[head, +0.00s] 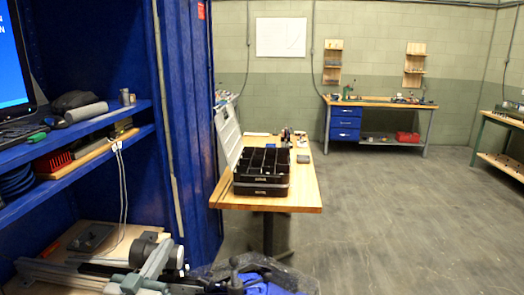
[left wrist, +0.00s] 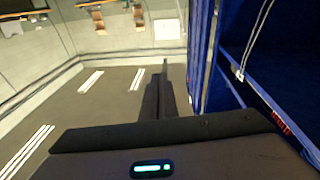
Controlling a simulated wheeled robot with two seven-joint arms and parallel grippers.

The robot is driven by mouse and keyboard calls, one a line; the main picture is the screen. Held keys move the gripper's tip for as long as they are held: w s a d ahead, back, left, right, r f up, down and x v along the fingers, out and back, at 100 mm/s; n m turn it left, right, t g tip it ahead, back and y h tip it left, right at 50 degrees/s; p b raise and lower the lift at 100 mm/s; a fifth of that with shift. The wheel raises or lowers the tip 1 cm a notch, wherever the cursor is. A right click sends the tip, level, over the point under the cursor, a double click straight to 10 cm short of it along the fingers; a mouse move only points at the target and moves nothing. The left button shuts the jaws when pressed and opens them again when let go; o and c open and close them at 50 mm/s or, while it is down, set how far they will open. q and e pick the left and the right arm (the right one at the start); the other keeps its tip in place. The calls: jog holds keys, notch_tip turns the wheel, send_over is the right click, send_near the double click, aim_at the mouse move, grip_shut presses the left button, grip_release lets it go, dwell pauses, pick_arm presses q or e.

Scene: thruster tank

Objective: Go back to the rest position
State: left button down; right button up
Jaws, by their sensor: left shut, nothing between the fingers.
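My left gripper (left wrist: 164,70) shows in the left wrist view, with its dark fingers together and nothing between them. It points out over the floor, beside the blue cabinet edge, and touches nothing that I can see. In the head view, grey and black parts of my left arm are low in the picture, in front of the cabinet's lower shelf. I cannot make out my right gripper in either view.
A blue cabinet (head: 180,120) with loaded shelves stands close on the left. A wooden table (head: 306,190) carries a black compartment case (head: 262,189) with its lid up. A workbench (head: 385,103) stands at the back wall. The grey floor (head: 410,220) at the right is clear.

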pick_arm(q)
jog(key=s+d+f+m+g, duration=0.15)
jog(key=s+f+g, duration=0.25)
jog(key=s+f, duration=0.55)
jog(key=s+d+f+g, duration=0.2)
jog(key=s+f+g, duration=0.35)
jog(key=f, duration=0.75)
jog(key=s+a+f+g+y, duration=0.1)
jog(key=s+f+g+y, duration=0.3)
jog(key=s, duration=0.8)
jog(key=s+a+f+g+h, duration=0.1)
jog(key=s+f+g, duration=0.2)
jog(key=s+f, duration=0.6)
notch_tip(320, 180, down, 25)
jog(key=s+b, duration=0.1)
jog(key=s, duration=0.2)
jog(key=s+a+f+g+b, duration=0.1)
jog(key=s+a+f+g, duration=0.1)
jog(key=s+f, duration=1.6)
notch_tip(320, 180, down, 3)
jog(key=shift+s+a+f+b, duration=0.15)
jog(key=shift+s+a+b, duration=0.05)
jog(key=shift+a+b, duration=0.25)
